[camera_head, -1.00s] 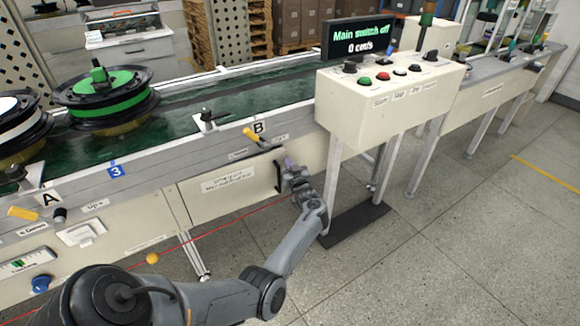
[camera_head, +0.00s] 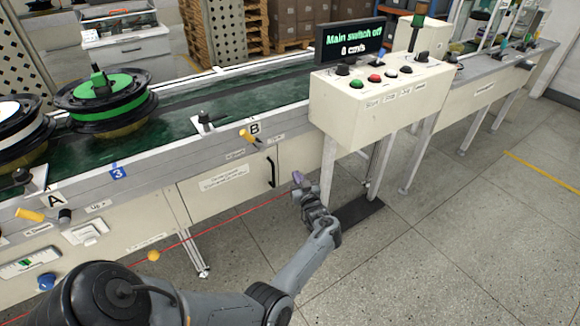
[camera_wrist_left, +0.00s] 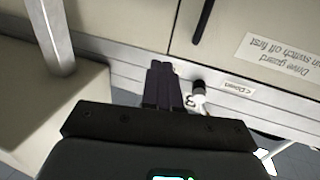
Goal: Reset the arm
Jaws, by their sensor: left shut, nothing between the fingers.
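My left gripper (camera_head: 298,180) is in front of the conveyor's side panel, below lever B and left of the control box's legs. Its fingers are together and empty; they also show in the left wrist view (camera_wrist_left: 162,85). The gripper stands apart from the black door handle (camera_head: 271,171) on the panel. My left arm reaches in from the bottom left. My right gripper is not in view.
The control box (camera_head: 335,110) with its buttons stands right of the gripper, its screen reading "Main switch off". Hubs (camera_head: 105,98) sit on the conveyor (camera_head: 185,115) at left. A red cord (camera_head: 215,228) runs along the conveyor's front. Floor at right is free.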

